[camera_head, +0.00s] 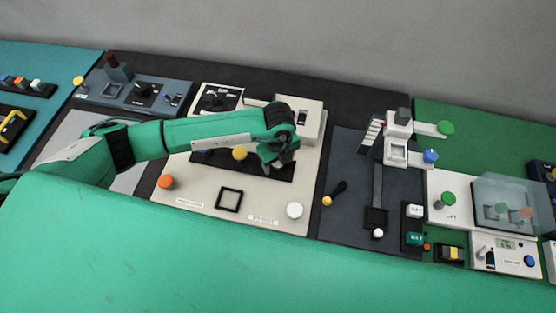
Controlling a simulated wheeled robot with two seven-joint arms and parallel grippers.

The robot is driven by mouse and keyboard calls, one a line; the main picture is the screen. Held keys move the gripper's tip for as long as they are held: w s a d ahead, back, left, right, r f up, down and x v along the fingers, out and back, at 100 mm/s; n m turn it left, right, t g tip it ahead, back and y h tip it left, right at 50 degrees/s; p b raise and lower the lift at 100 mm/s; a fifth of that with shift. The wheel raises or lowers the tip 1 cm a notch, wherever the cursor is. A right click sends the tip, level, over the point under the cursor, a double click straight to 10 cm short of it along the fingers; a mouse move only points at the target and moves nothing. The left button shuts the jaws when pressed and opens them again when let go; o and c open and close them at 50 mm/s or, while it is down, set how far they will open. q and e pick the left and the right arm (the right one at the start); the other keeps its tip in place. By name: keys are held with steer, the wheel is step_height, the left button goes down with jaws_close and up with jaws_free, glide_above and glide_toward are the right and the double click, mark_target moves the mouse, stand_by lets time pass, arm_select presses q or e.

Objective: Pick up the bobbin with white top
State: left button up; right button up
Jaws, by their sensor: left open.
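My left gripper (277,164) is open and points down over the right part of a black strip on the cream panel (265,208). The strip holds a bobbin with a yellow top (240,153) and one with a dark blue top (206,152), both left of the gripper. The gripper hides what stands under it, so I cannot tell whether a white-topped bobbin is there or between the fingers. A round white top (294,210) shows at the panel's front right, apart from the gripper. My right gripper is not in view.
An orange round top (165,181) and an empty black square frame (229,199) are on the cream panel. A dark panel with a lever (335,193) stands to the right. A clear box (510,203) is further right. A grey wall runs behind.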

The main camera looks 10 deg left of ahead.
arm_select(q)
steer(key=c, duration=1)
steer(key=shift+c, duration=0.4)
steer(key=shift+r, duration=0.1)
